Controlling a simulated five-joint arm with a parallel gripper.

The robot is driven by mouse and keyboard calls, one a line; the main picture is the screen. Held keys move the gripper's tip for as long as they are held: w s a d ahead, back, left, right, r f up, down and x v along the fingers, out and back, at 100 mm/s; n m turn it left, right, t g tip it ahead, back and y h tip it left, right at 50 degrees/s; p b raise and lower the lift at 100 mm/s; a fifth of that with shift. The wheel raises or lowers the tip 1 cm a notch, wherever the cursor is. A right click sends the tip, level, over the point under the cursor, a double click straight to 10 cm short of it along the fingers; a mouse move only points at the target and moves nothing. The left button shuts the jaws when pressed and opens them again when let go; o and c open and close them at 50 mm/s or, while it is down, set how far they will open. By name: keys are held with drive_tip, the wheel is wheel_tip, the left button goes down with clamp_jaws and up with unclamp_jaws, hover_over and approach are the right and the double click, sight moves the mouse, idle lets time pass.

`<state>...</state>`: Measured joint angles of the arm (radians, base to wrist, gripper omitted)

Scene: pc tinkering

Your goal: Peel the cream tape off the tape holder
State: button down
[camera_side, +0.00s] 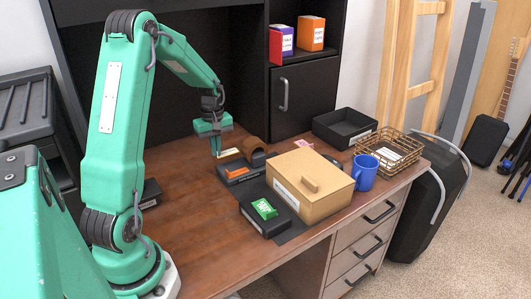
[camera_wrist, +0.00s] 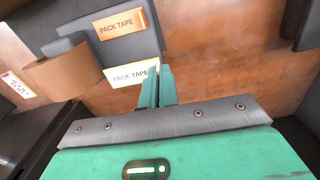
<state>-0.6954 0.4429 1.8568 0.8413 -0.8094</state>
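The cream tape (camera_wrist: 128,74), a pale strip marked PACK TAPE, lies along the near edge of the grey tape holder (camera_wrist: 150,47) in the wrist view. In the side view the cream tape (camera_side: 229,153) shows just right of my fingertips. My gripper (camera_wrist: 157,82) points down with its two fingers almost together, and the tape's right end meets them, seemingly pinched between the tips. In the side view my gripper (camera_side: 217,153) is at the holder's far left. An orange PACK TAPE label (camera_wrist: 120,24) lies on the holder. The brown tape roll (camera_wrist: 66,72) is beside it.
A cardboard box (camera_side: 315,182) and a black box with a green piece (camera_side: 264,208) stand in front right of the holder. A blue mug (camera_side: 364,172), wire basket (camera_side: 400,150) and black tray (camera_side: 345,120) are farther right.

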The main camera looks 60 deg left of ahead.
drive_tip(key=shift+r, duration=1.8)
